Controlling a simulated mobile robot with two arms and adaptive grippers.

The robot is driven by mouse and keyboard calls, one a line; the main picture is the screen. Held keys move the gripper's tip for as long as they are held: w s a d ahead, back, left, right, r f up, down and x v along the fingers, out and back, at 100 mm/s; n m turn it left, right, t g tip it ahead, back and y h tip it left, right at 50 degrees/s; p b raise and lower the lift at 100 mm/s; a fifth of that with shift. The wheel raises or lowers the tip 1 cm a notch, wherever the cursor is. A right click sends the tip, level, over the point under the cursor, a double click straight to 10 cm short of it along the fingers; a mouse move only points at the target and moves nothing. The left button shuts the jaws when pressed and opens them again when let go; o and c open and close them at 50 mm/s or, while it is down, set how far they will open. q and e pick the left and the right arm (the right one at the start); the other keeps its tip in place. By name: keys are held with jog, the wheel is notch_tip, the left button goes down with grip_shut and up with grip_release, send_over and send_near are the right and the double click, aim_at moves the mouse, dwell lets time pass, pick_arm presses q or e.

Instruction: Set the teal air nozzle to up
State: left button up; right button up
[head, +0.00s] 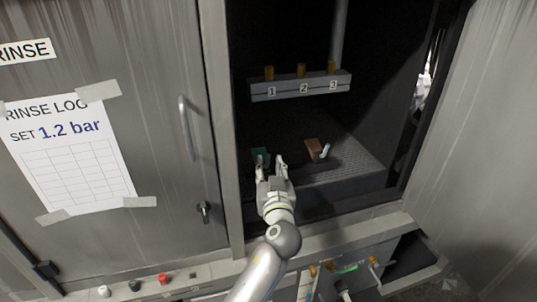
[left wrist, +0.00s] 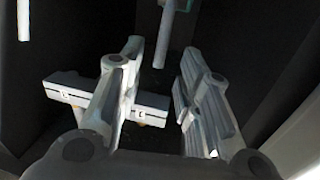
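The teal air nozzle (head: 260,153) sits on the floor of the dark cabinet bay, partly hidden behind my left gripper. Which way it points I cannot tell. My left gripper (head: 270,163) is at the nozzle, with its fingers apart and pointing into the bay. In the left wrist view the two fingers (left wrist: 158,88) stand wide apart with nothing held between them. A dim teal patch shows at the top of that view; I cannot tell whether it is the nozzle. My right gripper is not in view.
A copper-coloured block (head: 314,148) with a pale lever stands right of the teal nozzle. A grey bar (head: 301,86) labelled 1, 2, 3 hangs above. A closed door with a handle (head: 187,128) is at left; a metal panel (head: 480,140) is at right.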

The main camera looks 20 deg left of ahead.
aim_at(268, 159)
pick_arm(q)
jog(key=shift+p+x, duration=0.4)
jog(key=shift+x, duration=2)
grip_shut()
